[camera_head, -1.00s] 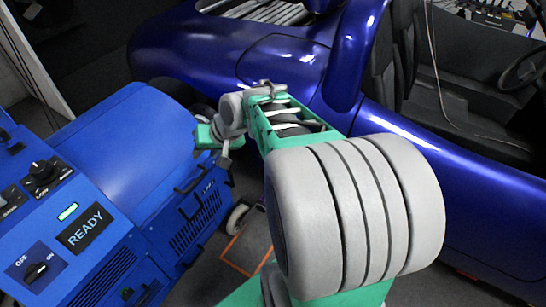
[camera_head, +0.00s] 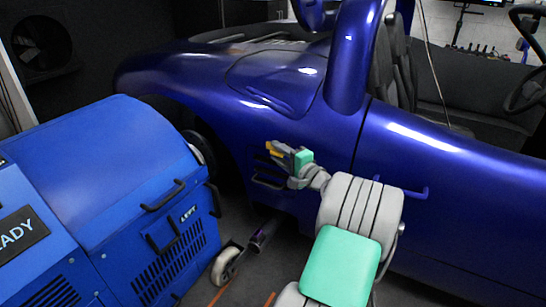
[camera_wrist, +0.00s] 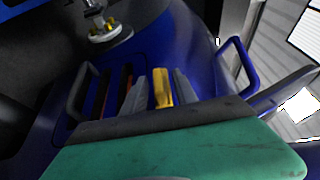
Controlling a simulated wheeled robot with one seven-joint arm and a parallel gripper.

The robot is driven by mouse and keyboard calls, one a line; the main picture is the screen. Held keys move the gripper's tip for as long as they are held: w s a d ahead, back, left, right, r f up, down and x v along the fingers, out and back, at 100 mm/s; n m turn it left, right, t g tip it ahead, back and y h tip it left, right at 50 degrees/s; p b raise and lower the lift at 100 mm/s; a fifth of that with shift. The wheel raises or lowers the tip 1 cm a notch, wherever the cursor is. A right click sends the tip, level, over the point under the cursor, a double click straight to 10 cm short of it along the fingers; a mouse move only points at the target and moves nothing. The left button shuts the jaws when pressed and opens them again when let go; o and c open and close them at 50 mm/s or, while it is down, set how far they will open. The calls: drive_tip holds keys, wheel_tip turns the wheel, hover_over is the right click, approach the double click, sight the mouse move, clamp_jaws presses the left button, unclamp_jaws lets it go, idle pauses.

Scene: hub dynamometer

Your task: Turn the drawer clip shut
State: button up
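My gripper (camera_head: 275,152) reaches toward the blue car's side panel in the head view. In the wrist view, its two grey fingers (camera_wrist: 158,92) stand a small distance apart beyond the green palm. A yellow piece (camera_wrist: 163,88) shows between them; I cannot tell whether it is part of the gripper or something held. I see no drawer clip that I can name with certainty. A dark slotted opening with a handle (camera_head: 268,181) lies just below the gripper on the car's side. A grey bar handle (camera_wrist: 78,92) stands left of the fingers in the wrist view.
The blue car (camera_head: 440,160) fills the middle and right. A blue machine (camera_head: 110,170) with black handles stands at the left. A caster wheel (camera_head: 226,266) is on the floor between them. A blue handle (camera_head: 418,192) juts from the car near my arm.

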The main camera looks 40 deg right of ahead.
drive_tip(key=shift+w+f, duration=0.2)
drive_tip(key=shift+w, duration=0.6)
drive_tip(key=shift+w+d+r, duration=0.1)
drive_tip(key=shift+w+r, duration=0.1)
drive_tip(key=shift+w, duration=0.3)
clamp_jaws()
